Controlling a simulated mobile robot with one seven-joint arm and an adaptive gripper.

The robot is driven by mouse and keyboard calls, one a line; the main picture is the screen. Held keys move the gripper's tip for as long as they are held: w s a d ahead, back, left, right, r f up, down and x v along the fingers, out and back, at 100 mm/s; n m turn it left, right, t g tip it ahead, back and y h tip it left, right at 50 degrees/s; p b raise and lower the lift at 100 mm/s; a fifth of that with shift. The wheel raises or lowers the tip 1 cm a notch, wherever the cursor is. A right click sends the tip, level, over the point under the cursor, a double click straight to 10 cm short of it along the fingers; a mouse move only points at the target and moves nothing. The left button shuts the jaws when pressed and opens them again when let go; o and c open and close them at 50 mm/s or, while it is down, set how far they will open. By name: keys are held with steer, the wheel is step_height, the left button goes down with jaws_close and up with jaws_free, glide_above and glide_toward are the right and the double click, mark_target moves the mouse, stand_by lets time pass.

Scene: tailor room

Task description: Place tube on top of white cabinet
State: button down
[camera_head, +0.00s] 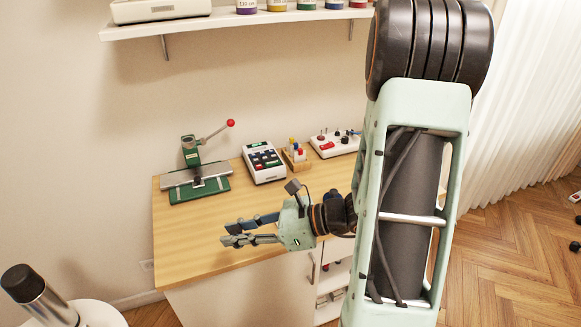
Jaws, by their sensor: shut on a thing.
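My gripper (228,232) is held out over the front part of a wooden top, its fingers pointing left. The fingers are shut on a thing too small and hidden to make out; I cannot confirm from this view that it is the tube. The white cabinet (235,299) stands below my gripper, with a pale wooden top (190,238) and open white shelves at its right. I cannot tell the height of my gripper above the top. A dark cylinder with a silver band (38,294) leans at the lower left, apart from my gripper.
A green press (195,172), a calculator-like device (264,161), a wooden holder with small coloured items (295,154) and a white control box (336,143) line the back of the top. A wall shelf (240,20) hangs above. The left front of the top is clear.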

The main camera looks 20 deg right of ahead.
steer(key=shift+w+a+r, duration=0.1)
steer(key=shift+a+r, duration=0.05)
steer(key=shift+r, duration=0.25)
steer(key=shift+w+a+f, duration=0.1)
steer(key=shift+a+f, duration=0.1)
steer(key=w+a+f, duration=0.8)
steer(key=w+a, duration=0.1)
steer(key=shift+f+b, duration=0.3)
steer(key=shift+f, duration=0.1)
steer(key=shift+w+a+f, duration=0.25)
steer(key=shift+f, duration=1.7)
